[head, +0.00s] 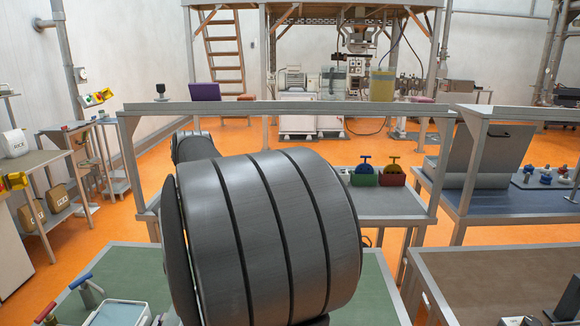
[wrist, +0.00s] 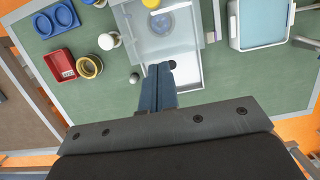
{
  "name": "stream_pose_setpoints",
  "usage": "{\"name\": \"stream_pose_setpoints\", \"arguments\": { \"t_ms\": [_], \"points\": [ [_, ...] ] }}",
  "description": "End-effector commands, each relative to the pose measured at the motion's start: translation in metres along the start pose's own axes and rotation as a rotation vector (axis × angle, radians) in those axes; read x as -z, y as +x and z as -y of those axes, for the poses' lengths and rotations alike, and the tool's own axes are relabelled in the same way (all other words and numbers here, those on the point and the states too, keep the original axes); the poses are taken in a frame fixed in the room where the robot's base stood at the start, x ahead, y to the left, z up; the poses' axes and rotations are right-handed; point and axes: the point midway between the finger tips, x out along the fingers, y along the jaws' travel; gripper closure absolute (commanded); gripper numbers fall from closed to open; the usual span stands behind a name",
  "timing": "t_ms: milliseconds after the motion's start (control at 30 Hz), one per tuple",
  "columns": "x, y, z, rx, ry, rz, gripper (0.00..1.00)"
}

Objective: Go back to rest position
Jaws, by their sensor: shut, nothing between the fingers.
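My gripper (wrist: 158,88) shows in the wrist view with its two blue-grey fingers pressed together and nothing between them. It hangs above a green-topped table (wrist: 105,130). Beyond the fingertips stands a clear and white box-like apparatus (wrist: 187,72) with a small dark round part near its front. How far the fingertips are above it I cannot tell. In the head view my own large dark grey arm link fills the middle and hides the gripper and much of the green table (head: 130,260).

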Motion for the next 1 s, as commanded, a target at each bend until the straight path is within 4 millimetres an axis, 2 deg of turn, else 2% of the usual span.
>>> {"name": "stream_pose_setpoints", "arguments": {
  "t_ms": [167, 467, 567, 800, 1000],
  "points": [
    [-0.001, 0.026, 0.000, -0.001, -0.001, 0.003, 1.00],
    [-0.002, 0.085, 0.000, -0.001, 0.000, 0.002, 1.00],
    [-0.011, 0.099, 0.000, -0.001, -0.002, 0.003, 1.00],
    [-0.034, 0.103, 0.000, -0.001, -0.002, 0.004, 1.00],
    [-0.038, 0.104, 0.000, -0.001, -0.001, 0.006, 1.00]
  ]
}}
